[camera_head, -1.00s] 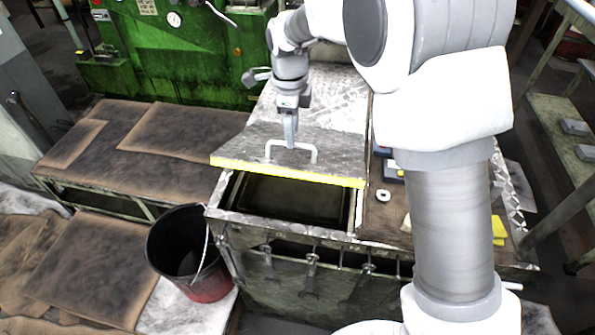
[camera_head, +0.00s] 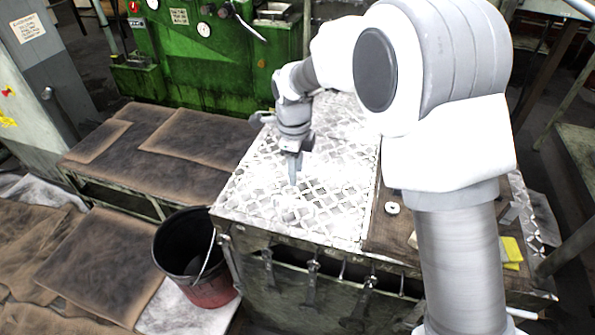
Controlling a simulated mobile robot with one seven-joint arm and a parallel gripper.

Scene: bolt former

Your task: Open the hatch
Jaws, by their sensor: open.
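The hatch lid (camera_head: 262,192) is a bright diamond-plate panel on top of the metal cabinet (camera_head: 320,290). The lid's handle cannot be made out. My gripper (camera_head: 293,181) points down over the middle of the lid, with its fingers at or just above the plate. It is open and I see nothing held in it. Whether the fingertips touch the lid is not clear.
A black and red bucket (camera_head: 208,292) stands left of the cabinet. Low brown-topped benches (camera_head: 190,155) are at the left, and a green machine (camera_head: 215,55) is behind. A yellow item (camera_head: 512,250) and a small white ring (camera_head: 392,208) lie at the right.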

